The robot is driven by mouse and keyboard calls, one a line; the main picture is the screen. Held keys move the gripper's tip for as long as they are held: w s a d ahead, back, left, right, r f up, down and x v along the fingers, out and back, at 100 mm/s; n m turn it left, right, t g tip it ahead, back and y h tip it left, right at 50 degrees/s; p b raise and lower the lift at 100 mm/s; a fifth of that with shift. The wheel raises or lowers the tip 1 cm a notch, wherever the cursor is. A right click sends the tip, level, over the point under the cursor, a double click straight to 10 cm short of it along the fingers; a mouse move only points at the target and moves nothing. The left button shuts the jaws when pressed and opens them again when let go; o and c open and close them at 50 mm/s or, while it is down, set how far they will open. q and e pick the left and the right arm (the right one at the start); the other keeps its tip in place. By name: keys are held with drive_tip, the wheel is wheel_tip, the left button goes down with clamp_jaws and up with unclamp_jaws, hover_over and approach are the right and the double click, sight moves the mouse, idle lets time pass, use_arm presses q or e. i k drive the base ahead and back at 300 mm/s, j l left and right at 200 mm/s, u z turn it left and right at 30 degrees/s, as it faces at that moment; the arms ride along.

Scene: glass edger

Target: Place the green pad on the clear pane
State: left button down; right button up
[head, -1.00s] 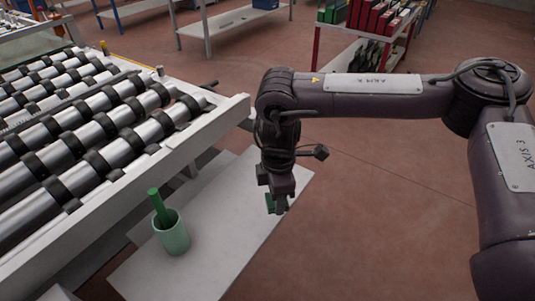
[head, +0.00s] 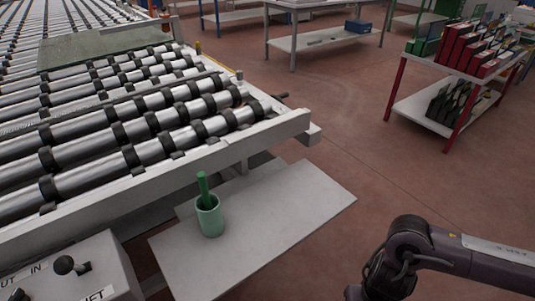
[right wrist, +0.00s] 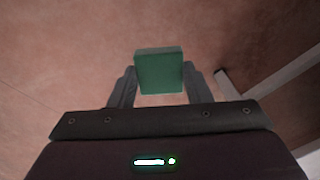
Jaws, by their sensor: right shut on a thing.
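The green pad (right wrist: 159,70) is a small green block between the two fingers of my right gripper (right wrist: 159,90) in the right wrist view. The gripper is shut on it, above the reddish floor. In the head view my right arm is at the lower right, and the pad is not visible there. A greenish see-through pane (head: 105,46), which looks like the clear pane, lies flat across the rollers at the upper left of the head view, far from my right arm. My left gripper is not in view.
A roller conveyor (head: 225,150) fills the left. A pale shelf (head: 285,215) beside it carries a green cup (head: 210,220) with a green stick. A control box (head: 105,265) stands at lower left. A red-legged cart (head: 415,108) stands upper right; floor between is clear.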

sight(111, 38)
drive_tip(key=i+l+z, duration=0.45)
drive_tip(key=l, duration=0.15)
drive_tip(key=i+l+z, duration=0.75)
drive_tip(key=i+z, duration=0.2)
drive_tip(key=i+l+u, duration=0.1)
drive_tip(key=i+u, duration=0.25)
drive_tip(key=i, duration=0.2)
drive_tip(key=i+l+u, duration=0.35)
drive_tip(key=i, duration=0.25)
drive_tip(key=i+j+u, duration=0.3)
drive_tip(key=i+u, duration=0.15)
drive_tip(key=i+j+u, duration=0.1)
drive_tip(key=i+u, duration=1.1)
drive_tip(key=i, duration=0.4)
drive_tip(key=i+u, duration=0.25)
drive_tip(key=i, duration=0.4)
drive_tip(key=i+l+u, duration=0.3)
drive_tip(key=i, duration=0.3)
drive_tip(key=i+l+u, duration=0.1)
drive_tip(key=i+u, duration=0.3)
drive_tip(key=i+l+u, duration=0.15)
drive_tip(key=i+u, duration=0.25)
drive_tip(key=i+l+u, duration=0.2)
drive_tip(key=u, duration=0.2)
drive_tip(key=i+l+u, duration=0.25)
drive_tip(key=l+u, duration=0.15)
drive_tip(key=i+l+u, duration=0.2)
drive_tip(key=l+u, duration=0.2)
